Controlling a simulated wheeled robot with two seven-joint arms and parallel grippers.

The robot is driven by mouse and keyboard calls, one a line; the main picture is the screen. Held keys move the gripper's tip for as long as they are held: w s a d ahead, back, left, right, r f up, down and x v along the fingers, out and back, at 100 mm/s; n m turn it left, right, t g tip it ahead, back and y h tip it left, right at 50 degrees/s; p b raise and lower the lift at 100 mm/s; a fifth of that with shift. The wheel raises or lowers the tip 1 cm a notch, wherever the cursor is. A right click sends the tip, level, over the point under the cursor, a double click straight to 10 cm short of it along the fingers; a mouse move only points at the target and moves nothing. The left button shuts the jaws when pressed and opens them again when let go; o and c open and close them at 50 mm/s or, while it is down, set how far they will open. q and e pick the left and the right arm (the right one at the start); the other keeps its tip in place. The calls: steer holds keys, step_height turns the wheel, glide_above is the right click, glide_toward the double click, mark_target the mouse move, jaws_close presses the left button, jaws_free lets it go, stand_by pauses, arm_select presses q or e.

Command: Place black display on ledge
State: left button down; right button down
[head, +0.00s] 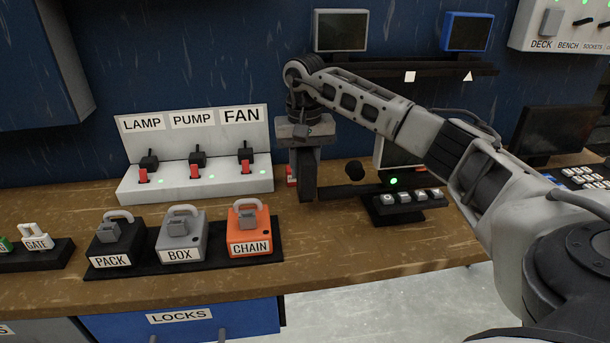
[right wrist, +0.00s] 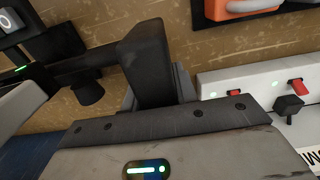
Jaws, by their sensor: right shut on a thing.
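A black display (head: 555,135) stands on the bench at the right, partly behind my right arm. The dark ledge (head: 385,68) is on the blue wall; a grey-framed display (head: 340,30) and a blue-framed display (head: 467,33) are at it. White square and triangle labels are on its front. My right gripper (head: 307,185) points down near the bench, right of the switch panel, well apart from the black display. It is shut at one end of a black bar (head: 345,191), which also shows in the right wrist view (right wrist: 88,64); the exact grip is hidden. My left gripper is out of view.
A button box (head: 405,198) and a pale-framed screen (head: 398,155) are right of the gripper. The white switch panel (head: 195,183) is left of it. Padlocks stand on a black tray (head: 185,262). The bench front (head: 350,255) is bare.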

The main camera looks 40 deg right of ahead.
steer(key=shift+w+d+f, duration=0.25)
steer(key=shift+d+f, duration=0.05)
steer(key=shift+f, duration=0.2)
step_height(320, 180, down, 2)
steer(key=shift+f+p, duration=0.2)
steer(key=shift+p, duration=0.4)
steer(key=shift+f, duration=0.25)
steer(key=c, duration=1.1)
jaws_free()
steer(key=shift+f, duration=0.1)
